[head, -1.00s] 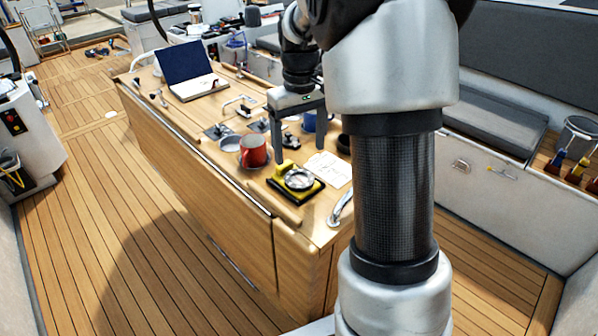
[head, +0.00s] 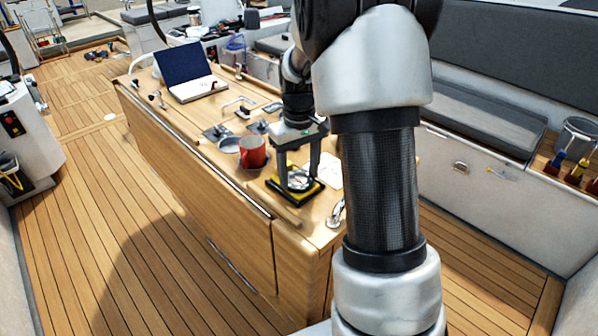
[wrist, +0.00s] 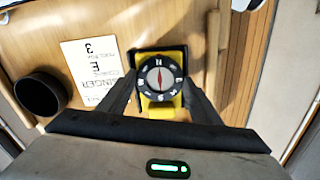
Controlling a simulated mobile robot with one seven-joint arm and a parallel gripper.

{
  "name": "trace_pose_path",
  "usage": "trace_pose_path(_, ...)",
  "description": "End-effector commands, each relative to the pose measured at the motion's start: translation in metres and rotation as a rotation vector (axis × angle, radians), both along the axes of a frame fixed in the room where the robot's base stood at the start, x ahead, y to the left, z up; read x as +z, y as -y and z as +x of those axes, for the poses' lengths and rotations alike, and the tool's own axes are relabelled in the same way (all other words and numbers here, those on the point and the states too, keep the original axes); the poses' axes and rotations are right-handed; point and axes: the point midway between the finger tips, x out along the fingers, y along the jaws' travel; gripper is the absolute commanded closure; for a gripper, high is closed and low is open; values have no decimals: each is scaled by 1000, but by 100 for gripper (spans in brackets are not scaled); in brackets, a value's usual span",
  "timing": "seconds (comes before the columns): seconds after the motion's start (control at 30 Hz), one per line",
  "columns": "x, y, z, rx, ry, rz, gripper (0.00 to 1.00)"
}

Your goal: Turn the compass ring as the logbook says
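The compass (head: 296,186) has a yellow and black base and lies on the wooden table near its front end. In the wrist view, its round lettered ring (wrist: 144,80) surrounds a white dial with a red needle pointing up the picture; the letters are too small to read surely. My gripper (wrist: 160,82) is open over the compass, one finger on each side of the ring. Whether the fingers touch it I cannot tell. An open book with a dark blue cover (head: 183,64), perhaps the logbook, stands at the table's far end; its writing is unreadable here.
A red mug (head: 252,152) stands close to my gripper. A dark round cup (wrist: 40,92) stands beyond the card. A metal handle (head: 336,214) is at the table's near corner.

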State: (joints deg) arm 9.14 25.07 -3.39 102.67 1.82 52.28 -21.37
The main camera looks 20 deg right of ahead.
Motion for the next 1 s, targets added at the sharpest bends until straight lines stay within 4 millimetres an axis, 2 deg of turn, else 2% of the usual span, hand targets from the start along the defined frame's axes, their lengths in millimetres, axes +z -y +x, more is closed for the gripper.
trace_pose_path(0.1, 0, 0, 0, 0, 0, 0, 64)
trace_pose_path(0.43, 1, -1, 0, -66, 0, 0, 64)
trace_pose_path(1.0, 2, -1, 0, -475, 0, 0, 64)
